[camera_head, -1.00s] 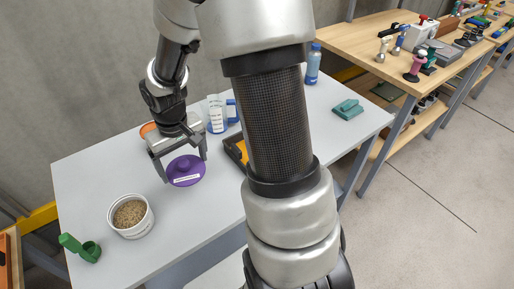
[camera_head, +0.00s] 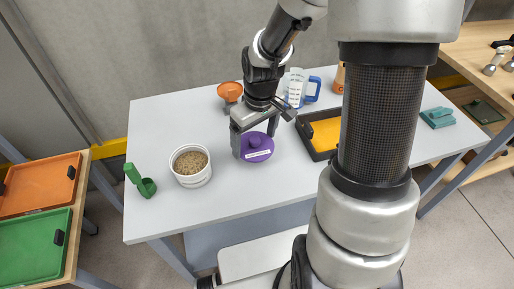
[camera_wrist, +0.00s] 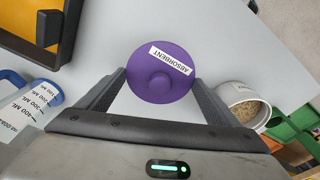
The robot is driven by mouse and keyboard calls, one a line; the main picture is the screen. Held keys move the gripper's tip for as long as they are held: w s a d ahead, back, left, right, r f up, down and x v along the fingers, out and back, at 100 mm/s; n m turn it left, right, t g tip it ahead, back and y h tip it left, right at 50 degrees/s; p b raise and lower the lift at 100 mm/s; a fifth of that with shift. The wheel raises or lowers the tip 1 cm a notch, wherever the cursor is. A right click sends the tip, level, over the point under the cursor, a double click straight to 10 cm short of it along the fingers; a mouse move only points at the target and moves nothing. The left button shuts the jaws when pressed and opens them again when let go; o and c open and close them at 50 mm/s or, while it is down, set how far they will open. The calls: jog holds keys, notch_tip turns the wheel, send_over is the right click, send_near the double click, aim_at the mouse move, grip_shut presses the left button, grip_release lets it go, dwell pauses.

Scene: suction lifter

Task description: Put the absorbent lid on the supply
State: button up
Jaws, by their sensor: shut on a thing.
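The purple absorbent lid (camera_head: 257,147) is round, has a knob and a white label, and is between the fingers of my gripper (camera_head: 254,142). In the wrist view the lid (camera_wrist: 160,62) reads "ABSORBENT", and the two fingers press its rim from both sides. The supply is a white tub (camera_head: 191,179) filled with brown granules, open at the top, standing left of the lid on the table. Its rim also shows at the right in the wrist view (camera_wrist: 236,91). The lid is apart from the tub. The exact height of the lid over the table is hard to tell.
A green scoop (camera_head: 146,187) lies left of the tub. The front of the white table (camera_head: 235,195) is clear.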

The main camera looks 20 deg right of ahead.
aim_at(254, 148)
jog(key=shift+f+b, duration=0.3)
jog(key=shift+f, duration=1.55)
jog(key=shift+f, duration=0.1)
jog(key=shift+f, duration=0.15)
jog(key=o, duration=0.9)
jog(key=r, duration=0.4)
jog(key=s+r+p, duration=0.1)
jog(key=r, duration=0.3)
jog(key=r+p, duration=0.1)
jog(key=r, duration=0.3)
jog(key=shift+s+d+r, duration=0.2)
jog(key=shift+d, duration=0.1)
